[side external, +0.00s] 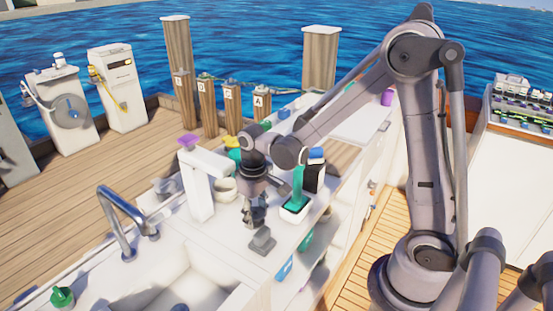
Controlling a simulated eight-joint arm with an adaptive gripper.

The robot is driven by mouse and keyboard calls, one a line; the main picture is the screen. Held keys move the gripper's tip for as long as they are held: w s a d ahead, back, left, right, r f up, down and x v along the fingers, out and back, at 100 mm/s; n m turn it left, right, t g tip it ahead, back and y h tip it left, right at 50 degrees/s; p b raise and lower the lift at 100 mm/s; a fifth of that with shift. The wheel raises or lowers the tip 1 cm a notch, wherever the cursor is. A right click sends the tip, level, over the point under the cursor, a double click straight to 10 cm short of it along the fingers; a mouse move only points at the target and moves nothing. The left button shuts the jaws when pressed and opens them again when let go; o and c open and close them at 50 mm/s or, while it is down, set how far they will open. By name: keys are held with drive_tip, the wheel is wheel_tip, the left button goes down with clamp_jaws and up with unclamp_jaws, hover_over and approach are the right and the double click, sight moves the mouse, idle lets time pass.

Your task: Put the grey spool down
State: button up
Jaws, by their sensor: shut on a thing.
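My gripper (253,221) points down over the white counter (226,239), close above its surface near the front edge. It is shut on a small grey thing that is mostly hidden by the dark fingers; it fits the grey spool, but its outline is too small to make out. I cannot tell whether it touches the counter. A separate dark grey block (263,241) sits on the counter just in front of my gripper.
A white tray with a green item (297,192) stands close right of my gripper. A white upright stand (197,187) and a cream round container (225,189) are to the left. The sink (190,275) and its tap (128,222) lie at front left.

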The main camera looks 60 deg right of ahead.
drive_tip(key=d, duration=0.6)
drive_tip(key=a, duration=0.6)
drive_tip(key=d, duration=0.5)
drive_tip(key=a, duration=0.5)
drive_tip(key=shift+a, duration=0.25)
drive_tip(key=shift+a+r, duration=0.2)
drive_tip(key=shift+r, duration=0.45)
wheel_tip(320, 180, up, 20)
drive_tip(key=m, duration=0.8)
hover_over(268, 201)
wheel_tip(268, 201, down, 28)
drive_tip(key=shift+s+a+f, duration=0.1)
